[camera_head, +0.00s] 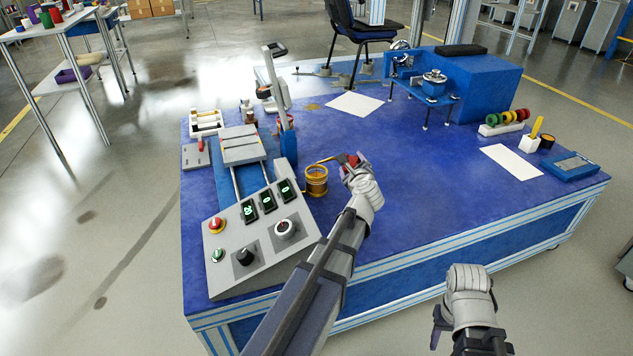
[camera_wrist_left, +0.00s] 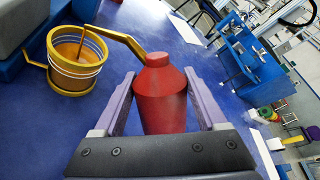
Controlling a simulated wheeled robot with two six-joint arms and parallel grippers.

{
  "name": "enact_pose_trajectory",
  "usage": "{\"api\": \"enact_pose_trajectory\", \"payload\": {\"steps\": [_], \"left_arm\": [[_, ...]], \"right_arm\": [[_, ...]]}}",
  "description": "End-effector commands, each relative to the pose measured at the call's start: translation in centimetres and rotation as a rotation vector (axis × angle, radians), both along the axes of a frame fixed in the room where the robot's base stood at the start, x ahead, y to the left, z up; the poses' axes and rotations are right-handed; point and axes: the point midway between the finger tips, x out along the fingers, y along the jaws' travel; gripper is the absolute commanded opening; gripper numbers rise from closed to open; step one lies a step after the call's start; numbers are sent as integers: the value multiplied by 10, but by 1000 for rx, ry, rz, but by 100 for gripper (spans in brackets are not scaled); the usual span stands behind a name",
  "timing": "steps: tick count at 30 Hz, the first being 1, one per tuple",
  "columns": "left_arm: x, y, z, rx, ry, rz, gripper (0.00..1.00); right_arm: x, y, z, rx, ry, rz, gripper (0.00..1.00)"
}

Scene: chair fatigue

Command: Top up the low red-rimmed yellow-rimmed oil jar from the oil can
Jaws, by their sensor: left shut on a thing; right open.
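The oil can is red with a long yellow spout; it shows in the head view (camera_head: 353,160) and in the left wrist view (camera_wrist_left: 162,98). My left gripper (camera_head: 350,168) is shut on the can, with a finger on each side of it in the left wrist view (camera_wrist_left: 163,105). The yellow-rimmed jar (camera_head: 316,183) stands on the blue table left of the can; it shows in the left wrist view (camera_wrist_left: 73,80) with amber oil inside. The spout tip is over the jar's mouth, and a thin brown stream runs down into it. My right gripper (camera_head: 440,322) is open and empty in front of the table.
A grey control panel (camera_head: 262,238) with green displays stands left of the jar. A blue holder (camera_head: 288,145) is behind the jar. The middle of the table (camera_head: 430,165) is clear.

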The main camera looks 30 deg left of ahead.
Motion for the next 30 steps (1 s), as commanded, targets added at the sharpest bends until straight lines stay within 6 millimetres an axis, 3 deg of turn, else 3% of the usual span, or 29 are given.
{"api": "enact_pose_trajectory", "payload": {"steps": [17,24,30], "left_arm": [[0,0,-2,10,3,-1,0],[0,1,-32,235,74,-2,0],[-1,4,-40,396,126,-1,0]], "right_arm": [[0,0,-3,0,0,0,50],[0,0,-48,1,-2,-2,50],[1,0,-70,1,-4,-2,50]]}}
